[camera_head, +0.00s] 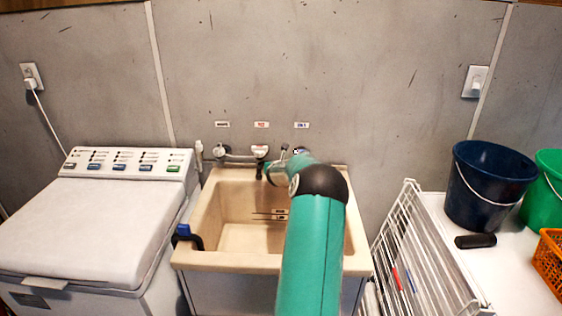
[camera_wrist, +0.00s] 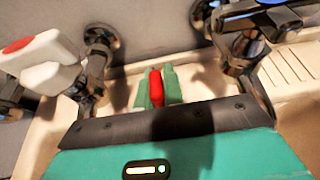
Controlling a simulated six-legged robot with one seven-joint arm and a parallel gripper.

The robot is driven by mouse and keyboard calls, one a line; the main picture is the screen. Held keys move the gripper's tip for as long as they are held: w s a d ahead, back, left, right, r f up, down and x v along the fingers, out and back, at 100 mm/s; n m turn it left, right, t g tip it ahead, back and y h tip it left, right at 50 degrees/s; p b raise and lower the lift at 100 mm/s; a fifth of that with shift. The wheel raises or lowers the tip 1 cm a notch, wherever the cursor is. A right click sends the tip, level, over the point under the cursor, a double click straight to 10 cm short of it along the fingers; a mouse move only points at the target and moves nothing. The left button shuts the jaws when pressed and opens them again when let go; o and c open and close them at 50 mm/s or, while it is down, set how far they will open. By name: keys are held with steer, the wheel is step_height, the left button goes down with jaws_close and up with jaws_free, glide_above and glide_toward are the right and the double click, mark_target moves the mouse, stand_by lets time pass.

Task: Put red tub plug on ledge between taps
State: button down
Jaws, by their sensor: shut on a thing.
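The red tub plug (camera_wrist: 155,88) shows in the wrist view as a narrow red shape between the two green fingers of my gripper (camera_wrist: 156,90). My gripper is shut on it, close to the cream ledge at the back of the tub (camera_head: 185,257). One tap (camera_wrist: 96,55) stands left of the fingers and another tap (camera_wrist: 240,52) stands right. I cannot tell whether the plug touches the ledge. In the head view my green arm reaches over the tub to the taps, and the plug cannot be made out.
A tap with a white and red handle (camera_wrist: 35,55) is at the left. The washing machine (camera_head: 90,225) stands left of the tub. A white wire rack (camera_head: 415,245), a dark blue bucket (camera_head: 485,190), a green bucket and an orange basket (camera_head: 550,262) are at the right.

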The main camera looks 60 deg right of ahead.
steer(key=shift+w+d, duration=0.35)
steer(key=shift+d, duration=0.3)
steer(key=shift+w+d, duration=0.35)
steer(key=shift+d, duration=0.35)
steer(key=shift+w+d, duration=0.35)
steer(key=shift+d, duration=0.3)
steer(key=shift+a+f, duration=0.1)
steer(key=shift+f, duration=0.05)
steer(key=c, duration=2)
jaws_free()
steer(key=shift+f, duration=0.1)
steer(key=o, duration=0.5)
